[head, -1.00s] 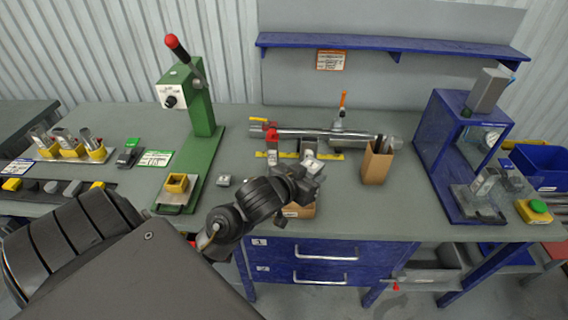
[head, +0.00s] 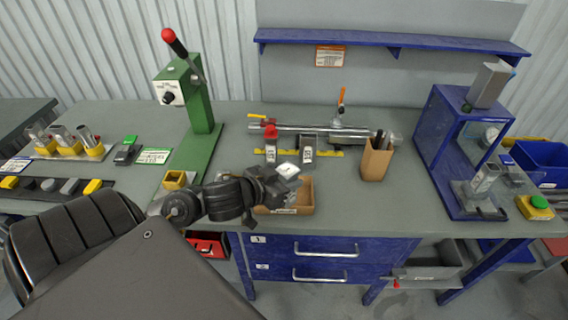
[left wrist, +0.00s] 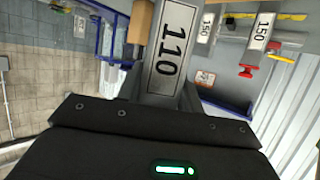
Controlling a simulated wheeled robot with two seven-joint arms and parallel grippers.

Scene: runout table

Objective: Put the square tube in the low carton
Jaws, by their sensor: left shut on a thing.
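My left gripper (head: 272,183) is shut on a grey square tube (head: 287,171) with a white label. In the left wrist view the tube (left wrist: 172,50) shows the number 110 and stands out from between the jaws. The low carton (head: 306,196) is an open brown box near the table's front edge. My gripper and the tube are over its left and back part and hide some of its inside. I cannot tell how high the tube is above it. My right gripper is not in view.
Two other tubes, one with a red top (head: 270,150) and one plain (head: 307,153), stand behind the carton. A tall carton (head: 376,163) with dark pieces is to the right. A green press (head: 199,115) stands left, a blue press (head: 440,150) far right.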

